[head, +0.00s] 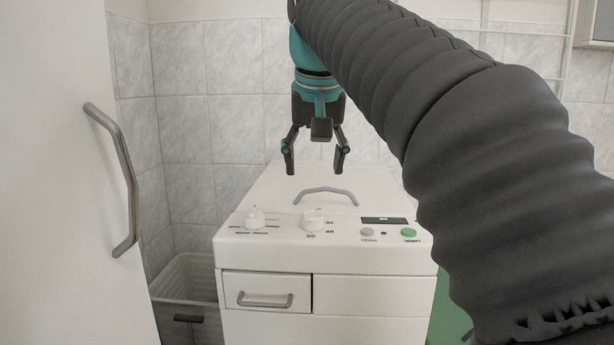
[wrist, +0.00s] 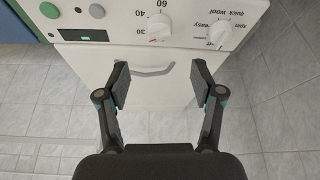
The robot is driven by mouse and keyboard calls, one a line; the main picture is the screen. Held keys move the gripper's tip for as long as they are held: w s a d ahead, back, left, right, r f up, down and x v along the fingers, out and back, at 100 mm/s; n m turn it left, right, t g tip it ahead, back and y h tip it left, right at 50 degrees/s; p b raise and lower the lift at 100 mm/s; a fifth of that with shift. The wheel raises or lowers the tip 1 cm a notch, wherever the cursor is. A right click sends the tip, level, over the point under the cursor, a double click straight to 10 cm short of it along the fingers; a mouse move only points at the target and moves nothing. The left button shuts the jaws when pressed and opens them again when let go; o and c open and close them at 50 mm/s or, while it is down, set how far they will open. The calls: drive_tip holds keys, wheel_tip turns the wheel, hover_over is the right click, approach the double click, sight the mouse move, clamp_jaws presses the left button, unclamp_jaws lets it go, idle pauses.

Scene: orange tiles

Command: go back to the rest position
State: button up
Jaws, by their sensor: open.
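My gripper (head: 316,166) hangs pointing down above the top of a white washing machine (head: 365,296). Its two fingers are spread apart with nothing between them. In the wrist view my gripper (wrist: 160,82) also shows open and empty, with the machine's lid handle (wrist: 153,70) beyond the fingertips. In the head view the grey lid handle (head: 326,194) lies below and apart from the fingers, and the lid appears closed. My dark sleeved arm covers the right side of the head view.
The panel has two white knobs (head: 254,217) (head: 314,219), a grey button (head: 367,232), a green button (head: 409,232) and a small display (head: 384,220). A drawer (head: 266,291) sits at front left. A laundry basket (head: 185,302) stands left, beside a white door with a long handle (head: 122,178). Tiled walls stand behind.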

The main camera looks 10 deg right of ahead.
drive_tip(key=shift+s+r, duration=0.1)
drive_tip(key=shift+r, duration=0.05)
drive_tip(key=s+f, duration=0.6)
drive_tip(key=f, duration=0.4)
drive_tip(key=s+f+n, duration=0.1)
drive_tip(key=s+f, duration=0.5)
drive_tip(key=f, duration=0.5)
drive_tip(key=s+f+n+t, duration=0.1)
drive_tip(key=s+f, duration=0.5)
drive_tip(key=f, duration=0.4)
drive_tip(key=shift+s+d+f+y, duration=0.2)
drive_tip(key=shift+d+f+y, duration=0.1)
drive_tip(key=shift+d+y, duration=0.15)
